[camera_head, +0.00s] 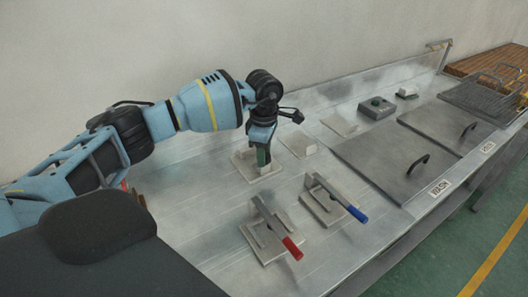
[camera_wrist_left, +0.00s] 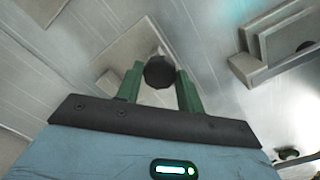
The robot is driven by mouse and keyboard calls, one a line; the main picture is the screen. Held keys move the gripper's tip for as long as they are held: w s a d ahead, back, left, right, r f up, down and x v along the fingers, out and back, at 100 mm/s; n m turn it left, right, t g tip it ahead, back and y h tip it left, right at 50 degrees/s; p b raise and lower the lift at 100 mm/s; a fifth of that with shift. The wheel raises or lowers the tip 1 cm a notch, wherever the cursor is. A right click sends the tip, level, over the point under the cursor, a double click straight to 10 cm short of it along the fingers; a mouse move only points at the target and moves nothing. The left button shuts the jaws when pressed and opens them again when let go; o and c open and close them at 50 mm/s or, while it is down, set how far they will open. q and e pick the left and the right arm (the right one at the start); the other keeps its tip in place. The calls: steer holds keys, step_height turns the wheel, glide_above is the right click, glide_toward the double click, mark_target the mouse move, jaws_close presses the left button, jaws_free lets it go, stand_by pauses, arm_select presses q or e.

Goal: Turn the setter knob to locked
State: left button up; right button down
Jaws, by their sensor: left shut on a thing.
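The setter knob (camera_wrist_left: 160,72) shows in the left wrist view as a dark, many-sided knob between two green fingertips. It stands over a pale square base plate (camera_wrist_left: 125,52), which also shows in the head view (camera_head: 242,168). My left gripper (camera_head: 262,157) points down over this plate and is shut on the knob. In the head view the fingers hide the knob. Any mark of its locked position cannot be made out. My right gripper is not in view.
Two lever clamps stand in front of the plate, one with a red handle (camera_head: 292,248), one with a blue handle (camera_head: 357,214). A wall runs behind.

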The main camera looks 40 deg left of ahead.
arm_select(q)
steer(key=m, duration=0.3)
steer(key=shift+b, duration=0.3)
steer(key=m, duration=0.3)
steer(key=shift+f, duration=0.1)
steer(key=shift+m+b, duration=0.4)
steer(key=shift+m, duration=0.6)
steer(key=m+b, duration=0.1)
steer(key=m, duration=0.4)
steer(key=shift+m+b, duration=0.45)
steer(key=shift+m, duration=1.75)
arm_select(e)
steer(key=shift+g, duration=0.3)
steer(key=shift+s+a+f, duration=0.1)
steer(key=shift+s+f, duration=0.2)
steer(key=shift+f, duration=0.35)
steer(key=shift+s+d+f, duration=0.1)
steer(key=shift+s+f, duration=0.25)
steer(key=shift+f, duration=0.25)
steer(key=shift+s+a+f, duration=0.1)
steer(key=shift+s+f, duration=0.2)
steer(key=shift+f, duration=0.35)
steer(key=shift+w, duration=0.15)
arm_select(q)
steer(key=o, duration=1)
